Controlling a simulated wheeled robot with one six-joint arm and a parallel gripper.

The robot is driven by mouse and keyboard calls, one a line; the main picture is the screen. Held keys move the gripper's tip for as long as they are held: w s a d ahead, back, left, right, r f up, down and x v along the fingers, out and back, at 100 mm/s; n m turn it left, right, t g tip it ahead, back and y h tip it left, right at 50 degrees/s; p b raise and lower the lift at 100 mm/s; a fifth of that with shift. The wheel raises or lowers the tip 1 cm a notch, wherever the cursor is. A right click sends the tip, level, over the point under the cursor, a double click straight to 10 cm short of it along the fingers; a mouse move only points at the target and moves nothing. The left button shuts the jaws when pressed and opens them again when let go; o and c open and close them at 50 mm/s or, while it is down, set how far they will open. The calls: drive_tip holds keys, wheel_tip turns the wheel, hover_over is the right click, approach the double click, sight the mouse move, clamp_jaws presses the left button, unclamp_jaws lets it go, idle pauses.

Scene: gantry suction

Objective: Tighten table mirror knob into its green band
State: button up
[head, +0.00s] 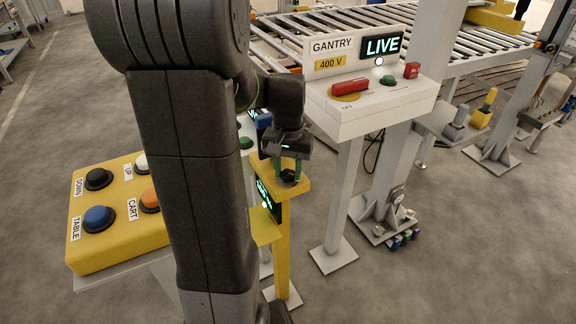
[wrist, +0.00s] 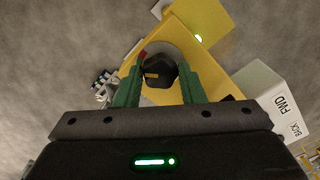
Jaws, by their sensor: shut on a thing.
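The black knob (wrist: 160,74) sits on top of a yellow stand (wrist: 205,30) and has a small yellow mark on its near side. A grey round plate shows around it in the wrist view, with a small red patch (wrist: 143,56) at its upper left. My gripper (wrist: 160,66) has its green fingers on either side of the knob and is shut on it. In the head view my gripper (head: 288,166) points down over the stand's top (head: 298,188), and the knob (head: 289,177) shows only as a dark bit. I cannot make out a green band; the fingers hide part of the plate.
A lit display (head: 267,200) is on the stand, partly hidden by my arm. A white gantry panel (head: 375,113) reading LIVE stands close on the right. A yellow button box (head: 115,240) is at the left. A white FWD/BACK box (wrist: 272,92) is beside the stand.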

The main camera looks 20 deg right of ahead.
sight(288, 173)
drive_tip(key=o, duration=1)
drive_tip(key=shift+r, duration=0.1)
wheel_tip(288, 173, up, 14)
drive_tip(key=shift+f+p, duration=0.15)
drive_tip(key=shift+p, duration=0.65)
drive_tip(key=shift+f, duration=0.15)
wheel_tip(288, 173, down, 14)
drive_tip(key=shift+r+b, duration=0.15)
drive_tip(key=shift+b, duration=0.75)
